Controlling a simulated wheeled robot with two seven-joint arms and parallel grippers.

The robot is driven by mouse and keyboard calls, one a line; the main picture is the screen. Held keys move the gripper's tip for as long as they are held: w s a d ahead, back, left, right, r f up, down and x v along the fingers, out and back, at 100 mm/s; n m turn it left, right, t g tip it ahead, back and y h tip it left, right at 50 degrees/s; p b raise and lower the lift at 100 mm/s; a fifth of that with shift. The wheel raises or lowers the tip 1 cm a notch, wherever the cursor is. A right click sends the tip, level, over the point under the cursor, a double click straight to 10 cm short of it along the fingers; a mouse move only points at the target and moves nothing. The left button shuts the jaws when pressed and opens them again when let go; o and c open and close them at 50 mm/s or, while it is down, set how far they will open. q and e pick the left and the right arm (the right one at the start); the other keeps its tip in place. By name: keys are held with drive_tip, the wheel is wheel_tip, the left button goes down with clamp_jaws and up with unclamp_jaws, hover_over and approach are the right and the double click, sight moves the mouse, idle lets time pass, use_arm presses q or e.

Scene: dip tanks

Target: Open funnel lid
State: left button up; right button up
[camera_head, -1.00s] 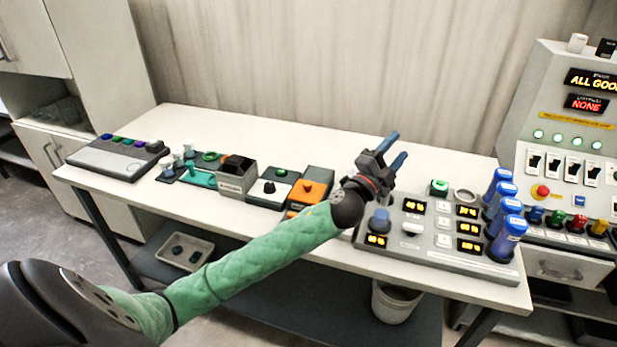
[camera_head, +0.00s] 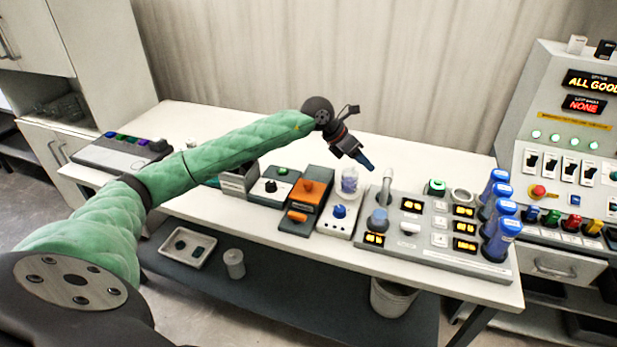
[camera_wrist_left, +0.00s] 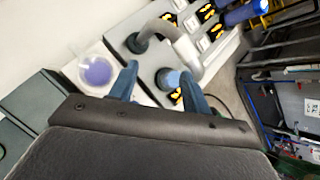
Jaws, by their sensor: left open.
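My left gripper (camera_head: 365,161) is above the back part of the table, fingers pointing down to the right. It is open and empty in the left wrist view (camera_wrist_left: 158,88). A grey control panel (camera_head: 408,258) lies in front of it, with a bent metal pipe (camera_head: 387,187) and a blue-grey round cap (camera_head: 378,220). The pipe (camera_wrist_left: 183,48) and cap (camera_wrist_left: 172,79) show beyond the fingers in the wrist view. A clear round container with blue inside (camera_head: 349,181) stands just left of the pipe. I cannot tell which part is the funnel lid. My right gripper is out of view.
Blue-capped cylinders (camera_head: 502,240) stand at the panel's right end. An orange-topped box (camera_head: 308,188) and other small devices line the table to the left. A switch console (camera_head: 566,130) stands at the right. The table's back strip (camera_head: 430,160) is clear.

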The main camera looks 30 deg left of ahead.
use_arm(q)
drive_tip(key=s+a+f+g+y, duration=0.15)
drive_tip(key=a+y, duration=0.25)
drive_tip(key=a, duration=0.4)
drive_tip(key=g+y, duration=0.3)
hover_over(308, 182)
drive_tip(key=shift+f, duration=0.3)
drive_tip(key=shift+s+f+p, duration=0.1)
drive_tip(key=shift+f+p, duration=0.35)
drive_tip(key=shift+p, duration=0.05)
wheel_tip(308, 182, down, 6)
drive_tip(key=p, duration=0.2)
drive_tip(key=shift+r+p, duration=0.15)
drive_tip(key=shift+p, duration=0.15)
drive_tip(key=shift+f, duration=0.6)
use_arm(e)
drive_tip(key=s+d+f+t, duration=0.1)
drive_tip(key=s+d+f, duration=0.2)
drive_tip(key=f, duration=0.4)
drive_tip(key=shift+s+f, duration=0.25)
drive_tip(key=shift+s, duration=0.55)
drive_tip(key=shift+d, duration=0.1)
use_arm(q)
clamp_jaws()
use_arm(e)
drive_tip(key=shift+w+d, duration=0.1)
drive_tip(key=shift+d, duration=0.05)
